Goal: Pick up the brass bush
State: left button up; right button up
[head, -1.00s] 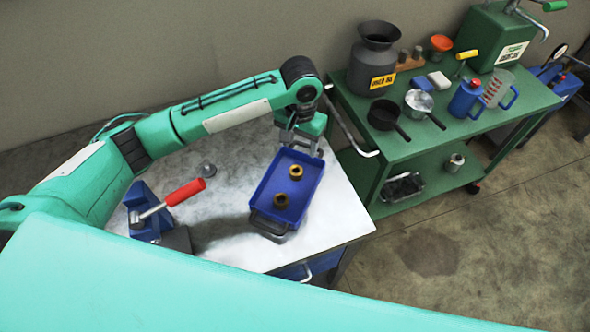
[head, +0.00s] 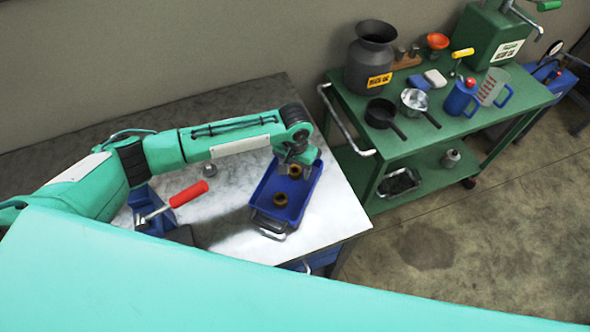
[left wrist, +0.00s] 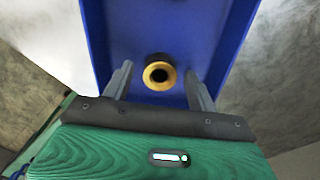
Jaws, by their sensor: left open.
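A blue tray (head: 309,186) on the light-topped bench holds two brass bushes. The far bush (head: 295,170) is right by my left gripper (head: 288,164), which hangs over the tray's far part. The near bush (head: 280,199) lies closer to the tray's front handle. In the left wrist view, one ring-shaped golden bush (left wrist: 159,84) with a dark hole shows between the two spread fingers of my left gripper (left wrist: 160,75). The fingers are open with gaps on both sides of the bush. Whether they are level with it is unclear. My right gripper is out of view.
A blue fixture with a red-handled lever (head: 188,194) and a small grey metal part (head: 210,171) stand left of the tray. A green cart (head: 405,150) with pans, jugs and a dark can (head: 369,62) stands to the right, close to the bench.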

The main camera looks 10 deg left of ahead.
pick_arm(q)
jog(key=c, duration=1.1)
jog(key=shift+c, duration=0.4)
jog(key=shift+r, duration=0.15)
